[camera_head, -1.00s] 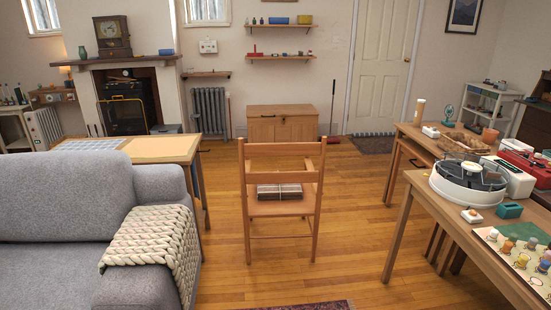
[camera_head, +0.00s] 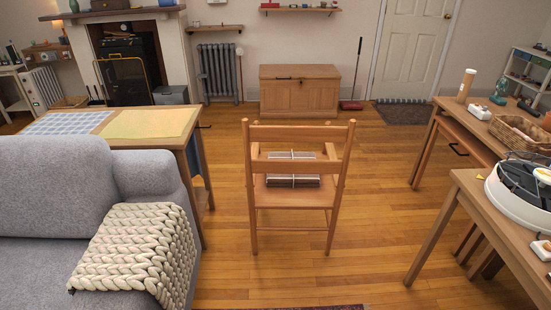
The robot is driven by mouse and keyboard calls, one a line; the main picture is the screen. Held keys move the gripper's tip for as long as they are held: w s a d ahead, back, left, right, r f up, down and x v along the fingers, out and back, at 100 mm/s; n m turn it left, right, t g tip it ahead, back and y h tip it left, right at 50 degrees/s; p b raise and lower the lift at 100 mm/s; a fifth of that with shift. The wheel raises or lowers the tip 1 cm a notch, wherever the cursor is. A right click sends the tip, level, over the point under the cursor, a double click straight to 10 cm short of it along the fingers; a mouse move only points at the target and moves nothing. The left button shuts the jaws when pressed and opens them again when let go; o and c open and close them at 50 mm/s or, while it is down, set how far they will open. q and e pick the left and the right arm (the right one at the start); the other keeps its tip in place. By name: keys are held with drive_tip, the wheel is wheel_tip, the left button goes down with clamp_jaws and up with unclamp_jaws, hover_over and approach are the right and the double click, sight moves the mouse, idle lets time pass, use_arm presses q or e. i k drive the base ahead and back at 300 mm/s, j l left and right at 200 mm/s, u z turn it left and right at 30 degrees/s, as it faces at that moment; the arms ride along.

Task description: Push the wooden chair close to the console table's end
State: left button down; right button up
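The wooden chair (camera_head: 298,133) stands upright on the floor in the middle of the view, its slatted back towards me. A bundle (camera_head: 293,168) tied with light string lies on its seat. A wooden table (camera_head: 193,146) stands behind the grey sofa at the left. Its right end faces the chair, with a strip of floor between them. I take this for the console table, but wooden tables also stand at the right. Neither of my grippers is in view.
The grey sofa (camera_head: 50,190) with a knitted throw (camera_head: 140,245) fills the left front. Wooden tables (camera_head: 470,195) with a basket line the right. A wooden chest (camera_head: 298,95) stands by the back wall. Bare floor (camera_head: 385,215) lies around the chair; a rug edge shows at the bottom.

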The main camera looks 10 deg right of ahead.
sight(259, 195)
drive_tip(key=i+l+u, duration=0.75)
drive_tip(key=l, duration=0.35)
drive_tip(key=i, duration=0.1)
